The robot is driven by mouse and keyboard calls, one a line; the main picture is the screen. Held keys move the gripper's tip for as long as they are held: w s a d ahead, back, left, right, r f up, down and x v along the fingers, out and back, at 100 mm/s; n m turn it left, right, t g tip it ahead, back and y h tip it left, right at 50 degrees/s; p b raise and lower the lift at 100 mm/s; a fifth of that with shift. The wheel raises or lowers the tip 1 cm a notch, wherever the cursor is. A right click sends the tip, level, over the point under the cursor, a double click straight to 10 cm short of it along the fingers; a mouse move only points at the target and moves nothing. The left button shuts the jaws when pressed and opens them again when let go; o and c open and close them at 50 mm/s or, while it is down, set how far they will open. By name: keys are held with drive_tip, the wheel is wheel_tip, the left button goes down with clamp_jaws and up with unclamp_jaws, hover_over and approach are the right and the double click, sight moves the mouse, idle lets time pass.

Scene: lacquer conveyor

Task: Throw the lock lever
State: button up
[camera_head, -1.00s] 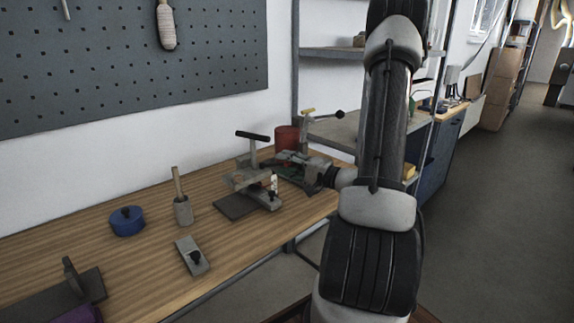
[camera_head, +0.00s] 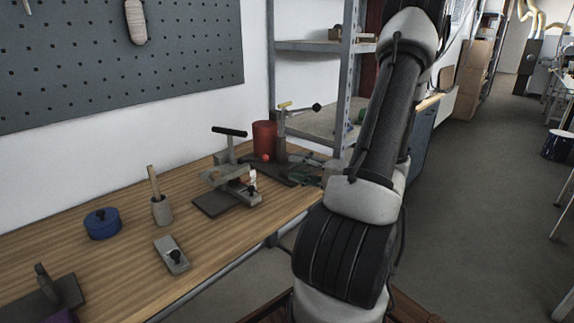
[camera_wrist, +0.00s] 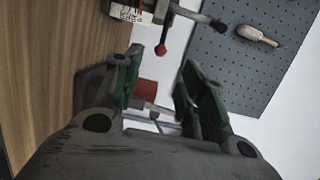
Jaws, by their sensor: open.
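A lever with a red ball knob (camera_head: 265,157) is near the back right of the workbench, by a dark stand. I take it for the lock lever, but cannot be sure. In the wrist view a red ball (camera_wrist: 160,49) on a short dark stem hangs above the gap between my fingers, apart from them. My gripper (camera_wrist: 163,78) is open and empty, with green-lined fingers. In the head view my gripper (camera_head: 306,178) is low at the bench's right end, partly hidden by my arm.
A grey clamp fixture (camera_head: 224,178) with a black T-handle (camera_head: 229,131) stands left of my gripper. A red can (camera_head: 264,137) and a stand with a black-knobbed arm (camera_head: 317,107) are behind. A metal shelf (camera_head: 310,46) rises beyond. The front bench has clear patches.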

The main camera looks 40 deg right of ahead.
sight(253, 160)
drive_tip(key=shift+s+d, duration=0.1)
drive_tip(key=shift+s, duration=0.1)
drive_tip(key=shift+c, duration=0.6)
drive_tip(key=shift+w+a, duration=0.15)
drive_tip(key=shift+a, duration=0.15)
drive_tip(key=c, duration=0.3)
drive_tip(key=w+d+n+y, duration=0.1)
drive_tip(key=w+d+f+n+g+y, duration=0.1)
drive_tip(key=w, duration=0.1)
drive_tip(key=shift+w+d+f, duration=0.2)
drive_tip(key=shift+w, duration=0.1)
clamp_jaws()
drive_tip(key=w+d+n, duration=0.1)
drive_tip(key=d, duration=0.1)
drive_tip(key=w+d+r+n+g+y, duration=0.1)
drive_tip(key=w+d, duration=0.1)
drive_tip(key=w+d+n+y, duration=0.1)
drive_tip(key=d, duration=0.1)
drive_tip(key=shift+w+r, duration=0.2)
drive_tip(key=w+a, duration=0.4)
drive_tip(key=a, duration=0.4)
drive_tip(key=shift+a+r+m+g+y, duration=0.25)
drive_tip(key=shift+m+g+y, duration=0.05)
drive_tip(key=shift+y, duration=0.1)
